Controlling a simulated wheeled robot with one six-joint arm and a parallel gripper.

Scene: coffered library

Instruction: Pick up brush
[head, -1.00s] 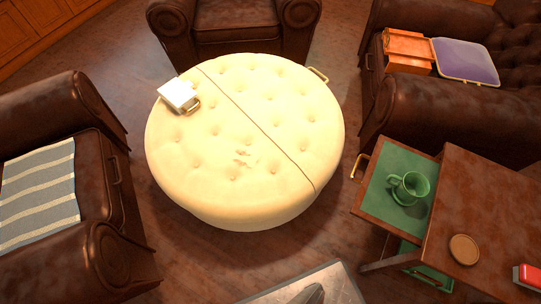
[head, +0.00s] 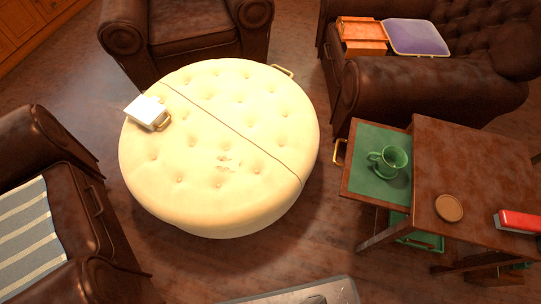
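I cannot make out a brush for certain in the head view. A white block-like object (head: 146,112) with a brass-coloured handle beside it lies on the left of the round cream tufted ottoman (head: 215,190). Small brownish marks or bits show near the ottoman's middle, too small to identify. My gripper is not in view.
A wooden side table (head: 470,165) stands at right, its green-lined drawer (head: 365,187) open with a green mug (head: 388,161) in it. A coaster (head: 449,208) and red book (head: 518,221) lie on top. Leather armchairs surround the ottoman. Bare floor (head: 300,245) shows in front.

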